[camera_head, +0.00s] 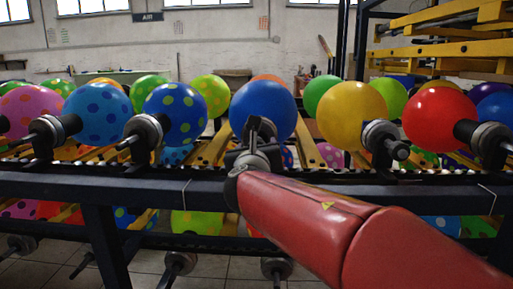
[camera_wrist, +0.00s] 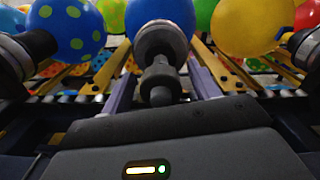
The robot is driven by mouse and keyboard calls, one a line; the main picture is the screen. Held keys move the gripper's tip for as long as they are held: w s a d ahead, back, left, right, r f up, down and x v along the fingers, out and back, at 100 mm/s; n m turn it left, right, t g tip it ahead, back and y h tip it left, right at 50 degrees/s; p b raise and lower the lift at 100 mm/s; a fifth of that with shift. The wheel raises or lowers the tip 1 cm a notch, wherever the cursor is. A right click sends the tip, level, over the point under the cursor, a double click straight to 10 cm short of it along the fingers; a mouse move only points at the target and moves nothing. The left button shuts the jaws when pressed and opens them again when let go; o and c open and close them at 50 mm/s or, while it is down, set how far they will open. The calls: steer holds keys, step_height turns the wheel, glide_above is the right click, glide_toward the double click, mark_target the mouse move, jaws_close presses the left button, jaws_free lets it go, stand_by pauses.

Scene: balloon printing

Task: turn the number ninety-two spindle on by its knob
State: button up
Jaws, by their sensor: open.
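A grey spindle with a dark knob (camera_wrist: 160,84) stands straight ahead in the wrist view, in front of a plain blue balloon (camera_head: 263,106). My gripper (camera_wrist: 162,88) is open, one finger on each side of the knob, with gaps visible between the fingers and the knob. I cannot tell how deep the knob sits between them. In the head view my gripper (camera_head: 258,135) reaches up to the rack in front of the blue balloon and hides most of this spindle. No number is readable on any spindle.
Neighbouring spindles stand left (camera_head: 146,132) and right (camera_head: 384,141), with a blue dotted balloon (camera_head: 175,112) and a yellow balloon (camera_head: 350,115) behind them. A dark rack rail (camera_head: 150,187) runs across below. More spindles (camera_head: 178,263) and balloons fill a lower row.

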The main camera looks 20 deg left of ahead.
steer(key=c, duration=1)
steer(key=shift+f+m+b, duration=0.15)
steer(key=shift+m+b, duration=0.15)
steer(key=shift+b, duration=0.05)
steer(key=shift+f+m+b, duration=0.1)
steer(key=shift+m+b, duration=0.8)
steer(key=shift+b, duration=0.1)
steer(key=shift+o, duration=0.2)
steer(key=m+b, duration=0.2)
steer(key=shift+d+m, duration=0.1)
steer(key=shift+m, duration=0.2)
steer(key=m+b, duration=0.4)
steer(key=m, duration=0.1)
steer(key=shift+b, duration=0.35)
steer(key=shift+m, duration=0.3)
